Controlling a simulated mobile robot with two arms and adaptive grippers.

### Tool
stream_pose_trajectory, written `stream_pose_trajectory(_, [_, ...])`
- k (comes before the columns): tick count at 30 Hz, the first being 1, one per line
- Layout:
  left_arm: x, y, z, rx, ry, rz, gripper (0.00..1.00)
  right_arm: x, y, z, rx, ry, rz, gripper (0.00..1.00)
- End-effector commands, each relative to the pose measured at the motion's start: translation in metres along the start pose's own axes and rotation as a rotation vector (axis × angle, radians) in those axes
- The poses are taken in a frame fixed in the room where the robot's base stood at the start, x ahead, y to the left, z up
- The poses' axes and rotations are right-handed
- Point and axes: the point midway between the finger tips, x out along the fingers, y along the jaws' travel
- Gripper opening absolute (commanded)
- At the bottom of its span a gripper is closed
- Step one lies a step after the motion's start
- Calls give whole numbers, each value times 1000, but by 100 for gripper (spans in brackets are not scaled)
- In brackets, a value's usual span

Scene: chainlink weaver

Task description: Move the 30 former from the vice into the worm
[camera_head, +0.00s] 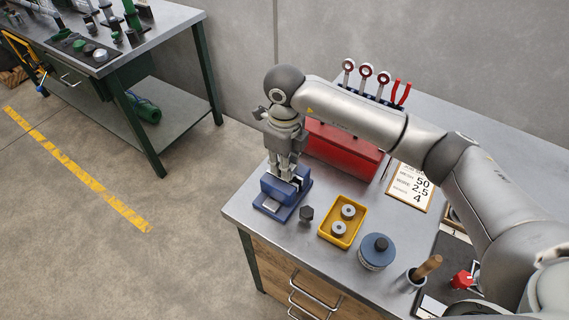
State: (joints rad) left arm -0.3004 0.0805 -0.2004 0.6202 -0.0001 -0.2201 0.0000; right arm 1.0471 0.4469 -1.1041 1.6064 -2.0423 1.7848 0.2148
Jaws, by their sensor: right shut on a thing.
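The blue vice (268,206) stands near the left corner of the grey workbench. My right gripper (284,176) points straight down over it, with its fingertips at the jaws. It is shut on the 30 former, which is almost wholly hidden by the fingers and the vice. I cannot tell whether the former is still seated between the jaws. I cannot make out the worm in this view. My left gripper is not in view.
A dark knob (306,213), a yellow tray (326,234) with two rings, a blue-topped round tin (377,250) and a cup (408,283) with a wooden handle stand right of the vice. A red toolbox (340,152) is behind. Another bench (150,40) stands far left.

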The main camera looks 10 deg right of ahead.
Motion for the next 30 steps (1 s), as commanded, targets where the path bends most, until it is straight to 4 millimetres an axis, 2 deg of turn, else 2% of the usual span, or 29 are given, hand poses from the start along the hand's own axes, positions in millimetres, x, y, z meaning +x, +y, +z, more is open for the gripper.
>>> stream_pose_trajectory(15, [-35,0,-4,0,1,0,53,-68,0,0,-1,-2,-1,0])
stream_pose_trajectory(20, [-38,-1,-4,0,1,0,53,-75,0,0,-1,0,0,0])
stream_pose_trajectory(30, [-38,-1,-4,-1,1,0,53,-76,0,0,-4,0,0,0])
